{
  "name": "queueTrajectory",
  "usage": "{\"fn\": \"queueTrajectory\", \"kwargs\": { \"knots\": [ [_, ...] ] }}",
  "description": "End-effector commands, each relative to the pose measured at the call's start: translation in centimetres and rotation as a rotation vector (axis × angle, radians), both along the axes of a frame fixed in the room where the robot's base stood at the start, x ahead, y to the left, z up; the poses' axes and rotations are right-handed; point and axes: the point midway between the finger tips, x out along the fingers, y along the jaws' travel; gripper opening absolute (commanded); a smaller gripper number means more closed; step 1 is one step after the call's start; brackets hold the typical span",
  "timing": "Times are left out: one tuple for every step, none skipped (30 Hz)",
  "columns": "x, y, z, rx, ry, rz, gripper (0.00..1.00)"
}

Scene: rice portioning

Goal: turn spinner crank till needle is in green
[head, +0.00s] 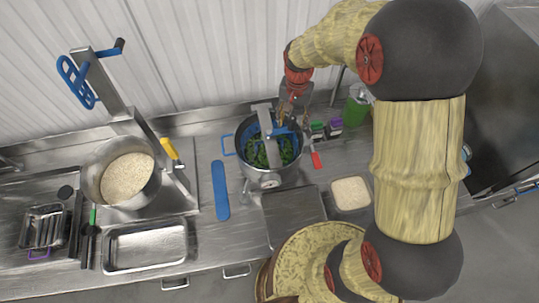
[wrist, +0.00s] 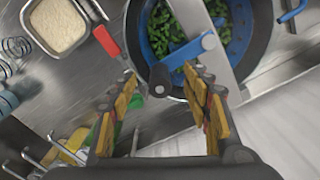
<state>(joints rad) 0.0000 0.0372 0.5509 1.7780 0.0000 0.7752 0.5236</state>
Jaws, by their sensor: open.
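The spinner (head: 246,172) is a metal pot with a blue basket of green leaves and a grey bar across its top. It also shows in the wrist view (wrist: 258,62). Its blue crank (wrist: 186,52) runs from the bar to a dark round knob (wrist: 160,80). My gripper (wrist: 161,76) is open, with its fingertips on either side of the knob in the picture; I cannot tell whether they touch it. In the head view my gripper (head: 288,117) is over the pot's back right side. A small dial (head: 270,184) is on the pot's front; its needle is too small to read.
A rice tray (head: 351,194) and a red-handled tool (head: 315,158) are right of the spinner. Small containers (head: 326,128) and a green cup (head: 356,108) stand behind right. A blue strip (head: 220,190) and a rice pot (head: 126,178) are left. The wall is close behind.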

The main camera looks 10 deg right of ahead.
Motion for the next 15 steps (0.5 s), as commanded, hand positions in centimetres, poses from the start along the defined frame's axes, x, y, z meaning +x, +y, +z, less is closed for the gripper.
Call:
{"fn": "queueTrajectory", "kwargs": {
  "knots": [
    [0.0,0.0,-0.2,0.0,0.001,0.0,0.48],
    [0.0,0.0,-0.3,0.0,0.001,0.0,0.48],
    [0.0,0.0,-0.5,0.0,0.001,0.0,0.48],
    [0.0,0.0,-0.5,0.0,0.001,0.0,0.48],
    [0.0,0.0,-0.6,0.0,0.001,0.0,0.48],
    [0.0,0.0,-0.7,0.0,0.001,0.0,0.48],
    [0.0,0.0,-0.8,0.0,0.001,0.0,0.48],
    [0.0,0.0,-0.9,0.0,0.001,0.0,0.48],
    [0.0,0.0,-1.0,0.0,0.001,0.0,0.48],
    [0.0,0.0,-1.1,0.0,0.001,0.0,0.48],
    [0.0,0.0,-1.2,0.0,0.001,0.0,0.48],
    [0.0,0.0,-1.3,0.0,0.001,0.0,0.48],
    [0.0,0.0,-1.4,0.0,0.001,0.0,0.48],
    [0.0,0.0,-1.4,0.0,0.001,0.0,0.48],
    [0.0,0.0,-1.5,0.0,0.001,0.0,0.48]
  ]
}}
